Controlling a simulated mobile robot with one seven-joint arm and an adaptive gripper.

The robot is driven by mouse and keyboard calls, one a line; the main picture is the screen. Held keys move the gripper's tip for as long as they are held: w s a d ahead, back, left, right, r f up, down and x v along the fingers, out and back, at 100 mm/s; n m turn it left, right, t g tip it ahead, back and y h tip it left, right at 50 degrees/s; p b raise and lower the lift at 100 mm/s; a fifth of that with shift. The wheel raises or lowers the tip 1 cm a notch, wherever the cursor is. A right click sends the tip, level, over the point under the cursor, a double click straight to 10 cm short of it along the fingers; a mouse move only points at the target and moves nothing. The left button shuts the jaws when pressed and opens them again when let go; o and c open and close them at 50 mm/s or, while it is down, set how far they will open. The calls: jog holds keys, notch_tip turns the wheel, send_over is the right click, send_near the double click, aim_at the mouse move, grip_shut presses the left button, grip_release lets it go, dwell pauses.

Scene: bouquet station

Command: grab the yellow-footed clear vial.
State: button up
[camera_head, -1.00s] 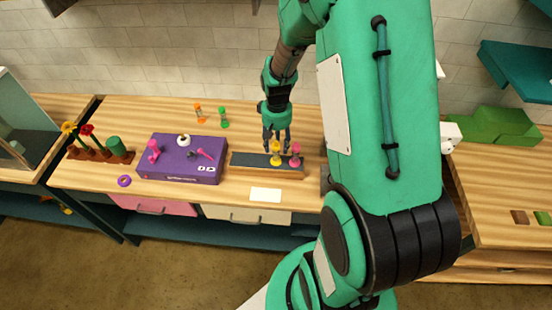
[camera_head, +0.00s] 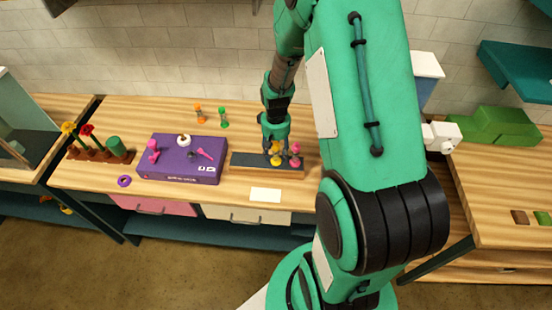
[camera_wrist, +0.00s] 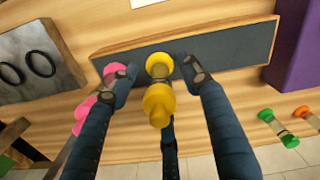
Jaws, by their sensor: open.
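The yellow-footed clear vial (camera_wrist: 159,99) stands on a dark-topped wooden strip (camera_wrist: 235,47), with yellow at both ends. In the head view the vial (camera_head: 276,160) is partly hidden by my fingers. My gripper (camera_head: 275,147) is lowered over it. In the wrist view my gripper (camera_wrist: 158,76) is open, with one finger on each side of the vial and a third behind it. I cannot tell whether any finger touches it. A pink-footed vial (camera_head: 295,155) stands close to its right; in the wrist view it is partly behind my left-hand finger.
A purple box (camera_head: 190,165) with small items on top stands left of the strip. A white card (camera_head: 265,195) lies in front. Potted flowers (camera_head: 85,140) stand far left.

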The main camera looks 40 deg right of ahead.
aim_at(276, 143)
dwell(0.4)
grip_shut()
jog(key=shift+r, duration=0.15)
jog(key=shift+r, duration=1.55)
jog(key=shift+s+a+r, duration=0.1)
jog(key=shift+s, duration=0.15)
jog(key=s+a, duration=0.3)
jog(key=s, duration=0.4)
jog(key=s+a+r, duration=0.1)
jog(key=s+a, duration=0.2)
jog(key=s, duration=0.4)
jog(key=shift+a+r, duration=0.25)
jog(key=shift+a, duration=0.05)
